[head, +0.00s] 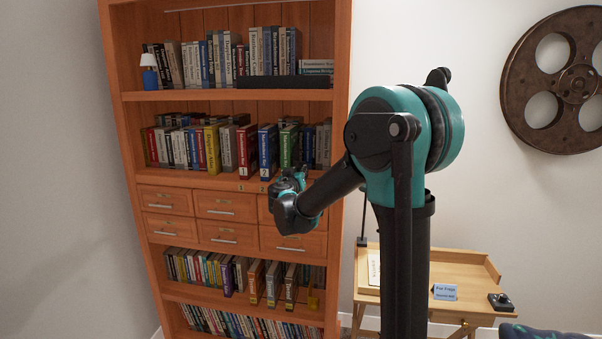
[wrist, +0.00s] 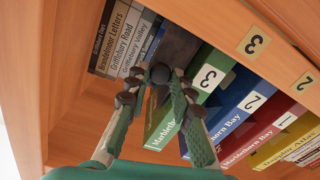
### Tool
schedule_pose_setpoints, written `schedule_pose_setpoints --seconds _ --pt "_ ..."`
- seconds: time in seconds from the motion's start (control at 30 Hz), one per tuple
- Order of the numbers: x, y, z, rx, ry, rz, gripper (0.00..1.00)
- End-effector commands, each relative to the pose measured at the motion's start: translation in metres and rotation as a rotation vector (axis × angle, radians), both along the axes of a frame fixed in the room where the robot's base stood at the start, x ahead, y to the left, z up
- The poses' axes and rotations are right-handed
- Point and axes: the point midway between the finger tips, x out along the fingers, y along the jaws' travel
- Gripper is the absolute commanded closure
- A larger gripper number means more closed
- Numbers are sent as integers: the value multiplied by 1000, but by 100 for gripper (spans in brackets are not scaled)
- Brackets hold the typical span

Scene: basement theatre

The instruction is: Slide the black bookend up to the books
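In the head view my gripper (head: 286,184) is just in front of the shelf edge. The bookend is hard to make out there.
The blue book 2 (head: 267,150) and red book 1 (head: 246,152) stand left of the green book (head: 287,145). Numbered labels mark the shelf edge. Drawers (head: 225,208) lie below. A small wooden desk (head: 462,302) stands at right.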

Motion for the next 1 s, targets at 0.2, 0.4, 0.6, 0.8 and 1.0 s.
schedule_pose_setpoints --seconds 0.2,0.4,0.6,0.8,1.0 --pt "0 0 0 0 0 0 58" --pt "0 -1 0 0 0 0 58" --pt "-4 -14 0 0 0 -2 58" --pt "-20 -29 0 0 0 2 58" --pt "-54 -19 0 0 0 2 58"
